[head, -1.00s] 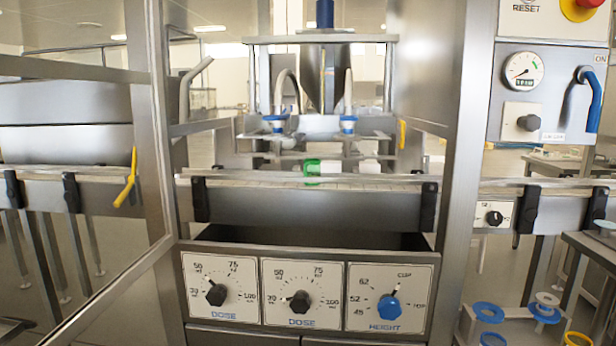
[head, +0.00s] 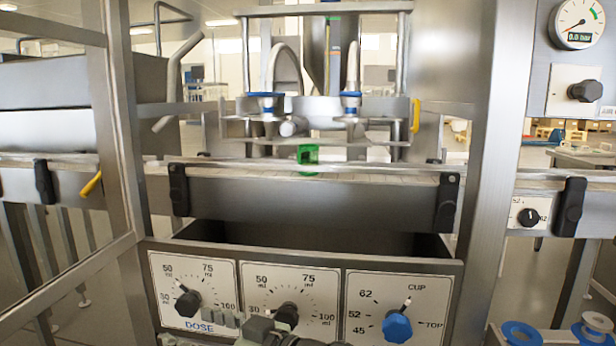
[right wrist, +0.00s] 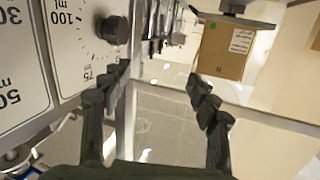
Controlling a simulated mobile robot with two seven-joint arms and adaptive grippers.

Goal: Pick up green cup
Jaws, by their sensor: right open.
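A small green cup (head: 308,157) stands on the conveyor behind the front rail, under the filling machine's nozzles. Its lower part is partly hidden by the rail. My right gripper (head: 228,320) shows at the bottom of the head view, in front of the dose dials, well below and nearer than the cup. In the right wrist view my right gripper (right wrist: 160,88) has its two dark fingers wide apart with nothing between them. The cup is not visible in the wrist view. My left gripper is not in view.
The steel front rail (head: 310,205) lies between me and the cup. Two nozzles with blue rings (head: 265,103) hang above. Steel posts (head: 490,150) stand at both sides. Dial panels (head: 395,305) are below. A cardboard box (right wrist: 224,48) shows in the wrist view.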

